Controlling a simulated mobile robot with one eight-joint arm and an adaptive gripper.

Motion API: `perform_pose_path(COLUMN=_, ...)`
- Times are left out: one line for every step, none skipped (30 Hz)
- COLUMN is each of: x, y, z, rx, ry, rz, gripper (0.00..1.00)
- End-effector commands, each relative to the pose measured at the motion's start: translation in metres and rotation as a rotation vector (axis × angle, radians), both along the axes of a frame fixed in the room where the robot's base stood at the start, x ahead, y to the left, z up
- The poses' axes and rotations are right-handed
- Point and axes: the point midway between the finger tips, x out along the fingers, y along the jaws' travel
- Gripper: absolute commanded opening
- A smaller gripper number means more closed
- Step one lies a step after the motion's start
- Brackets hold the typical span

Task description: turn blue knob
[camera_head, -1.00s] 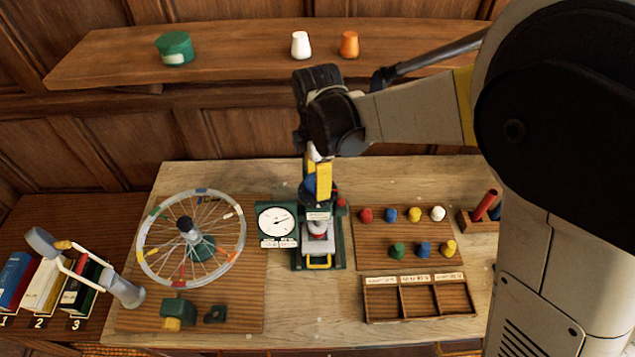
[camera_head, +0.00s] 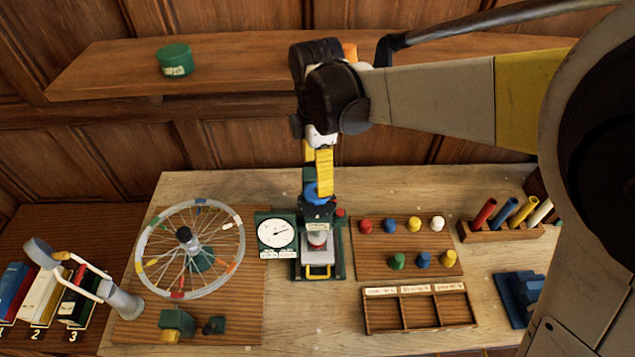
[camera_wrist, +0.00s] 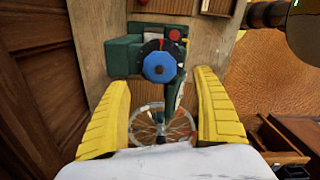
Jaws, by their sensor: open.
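The blue knob (camera_wrist: 158,67) sits on a black dial with a red mark, on top of a dark green press (camera_wrist: 122,55), in the wrist view. In the head view the knob (camera_head: 313,195) is partly hidden behind a yellow finger, and the press (camera_head: 338,262) stands mid-table. My gripper (camera_wrist: 162,80) is open, its yellow fingers spread left and right of the knob in the wrist view, with nothing between them touching. In the head view my gripper (camera_head: 318,178) points down over the press. The exact height of the fingertips above the knob is unclear.
A white-faced gauge (camera_head: 277,232) and a spoked wheel (camera_head: 143,242) stand left of the press. Right of it are a board of coloured knobs (camera_head: 375,262), a compartment tray (camera_head: 420,329) and a rack of coloured tubes (camera_head: 500,235). A shelf (camera_head: 230,82) runs behind.

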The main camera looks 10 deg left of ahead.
Motion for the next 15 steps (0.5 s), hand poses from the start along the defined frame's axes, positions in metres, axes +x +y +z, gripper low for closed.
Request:
perform_pose_path(x=0.0, y=0.0, z=0.011, rx=0.0, ry=0.0, rz=0.0, gripper=0.77)
perform_pose_path(x=0.0, y=0.0, z=0.018, rx=0.0, ry=0.0, rz=0.0, gripper=0.77)
perform_pose_path(x=0.0, y=0.0, z=0.025, rx=0.0, ry=0.0, rz=0.0, gripper=0.77)
perform_pose_path(x=0.0, y=0.0, z=0.031, rx=0.0, ry=0.0, rz=0.0, gripper=0.77)
perform_pose_path(x=0.0, y=0.0, z=0.035, rx=0.0, ry=0.0, rz=0.0, gripper=0.77)
perform_pose_path(x=0.0, y=0.0, z=0.041, rx=0.0, ry=0.0, rz=0.0, gripper=0.77)
perform_pose_path(x=0.0, y=0.0, z=0.044, rx=0.0, ry=0.0, rz=0.0, gripper=0.77)
perform_pose_path(x=0.0, y=0.0, z=0.047, rx=0.0, ry=0.0, rz=0.0, gripper=0.77)
perform_pose_path(x=0.0, y=0.0, z=0.051, rx=0.0, ry=0.0, rz=0.0, gripper=0.77)
perform_pose_path(x=0.0, y=0.0, z=0.052, rx=0.0, ry=0.0, rz=0.0, gripper=0.77)
perform_pose_path(x=0.0, y=0.0, z=0.054, rx=0.0, ry=0.0, rz=0.0, gripper=0.77)
perform_pose_path(x=0.0, y=0.0, z=0.055, rx=0.0, ry=0.0, rz=0.0, gripper=0.77)
perform_pose_path(x=0.0, y=0.0, z=0.055, rx=0.0, ry=0.0, rz=0.0, gripper=0.77)
perform_pose_path(x=0.0, y=0.0, z=0.056, rx=0.0, ry=0.0, rz=0.0, gripper=0.77)
perform_pose_path(x=0.0, y=0.0, z=0.056, rx=0.0, ry=0.0, rz=0.0, gripper=0.77)
